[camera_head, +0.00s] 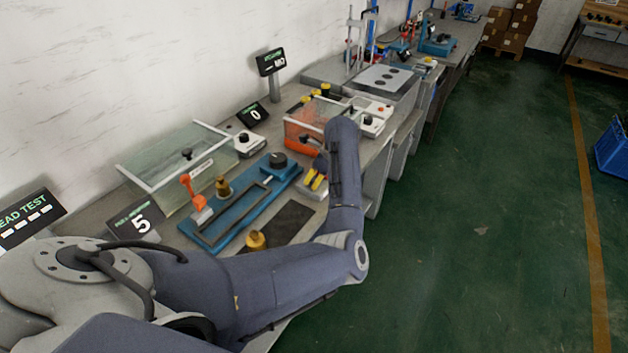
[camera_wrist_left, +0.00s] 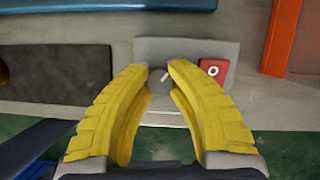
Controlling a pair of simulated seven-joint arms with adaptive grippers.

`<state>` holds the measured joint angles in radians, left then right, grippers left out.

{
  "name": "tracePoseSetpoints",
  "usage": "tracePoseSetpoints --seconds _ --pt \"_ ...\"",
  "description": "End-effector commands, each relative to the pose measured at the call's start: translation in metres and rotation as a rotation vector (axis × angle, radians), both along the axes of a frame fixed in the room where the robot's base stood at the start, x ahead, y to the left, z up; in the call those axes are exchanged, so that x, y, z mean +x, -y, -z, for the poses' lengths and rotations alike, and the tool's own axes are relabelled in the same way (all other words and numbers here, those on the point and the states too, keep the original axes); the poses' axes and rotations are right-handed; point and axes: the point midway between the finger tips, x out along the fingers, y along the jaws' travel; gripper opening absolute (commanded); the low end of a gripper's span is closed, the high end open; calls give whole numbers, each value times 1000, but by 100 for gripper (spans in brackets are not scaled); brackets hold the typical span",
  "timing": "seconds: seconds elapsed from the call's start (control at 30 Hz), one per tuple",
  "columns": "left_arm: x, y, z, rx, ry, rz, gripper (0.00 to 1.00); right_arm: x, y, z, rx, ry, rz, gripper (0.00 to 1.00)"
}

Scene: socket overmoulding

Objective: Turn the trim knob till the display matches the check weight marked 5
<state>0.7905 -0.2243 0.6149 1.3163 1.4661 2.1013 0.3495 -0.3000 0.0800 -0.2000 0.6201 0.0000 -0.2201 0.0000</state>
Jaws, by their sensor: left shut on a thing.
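My left gripper (camera_head: 316,179) has yellow fingers and is at a small grey box (camera_head: 309,191) on the front of the bench. In the left wrist view its fingertips (camera_wrist_left: 159,68) are closed around a dark knob (camera_wrist_left: 163,77) with a white pointer line, on the same grey box (camera_wrist_left: 185,47). A red patch (camera_wrist_left: 214,71) with a white ring is beside it. One tilted black display (camera_head: 141,224) reads 5; another (camera_head: 253,115) reads 0. Brass weights stand on the dark mat (camera_head: 256,240) and the blue fixture (camera_head: 222,187); their markings are unreadable. My right gripper is not in view.
A blue fixture (camera_head: 215,240) with an orange lever lies left of the gripper. An orange-framed clear box (camera_head: 299,130) stands close behind it. A glass-lidded case (camera_head: 165,160) is farther left. The green floor in front is clear.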

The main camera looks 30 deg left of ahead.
Motion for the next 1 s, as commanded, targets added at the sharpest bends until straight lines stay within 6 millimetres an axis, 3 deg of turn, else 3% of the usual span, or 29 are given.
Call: tracePoseSetpoints --seconds 0.3,0.83,0.87,1.0 --pt "1 -5 -4 9 3 -104 0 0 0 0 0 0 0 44" --pt "0 -6 -3 11 3 -124 0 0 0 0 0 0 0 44" --pt "0 -6 -3 11 2 -124 20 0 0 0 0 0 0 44" --pt "0 -5 -2 8 2 -123 36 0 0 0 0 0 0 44"
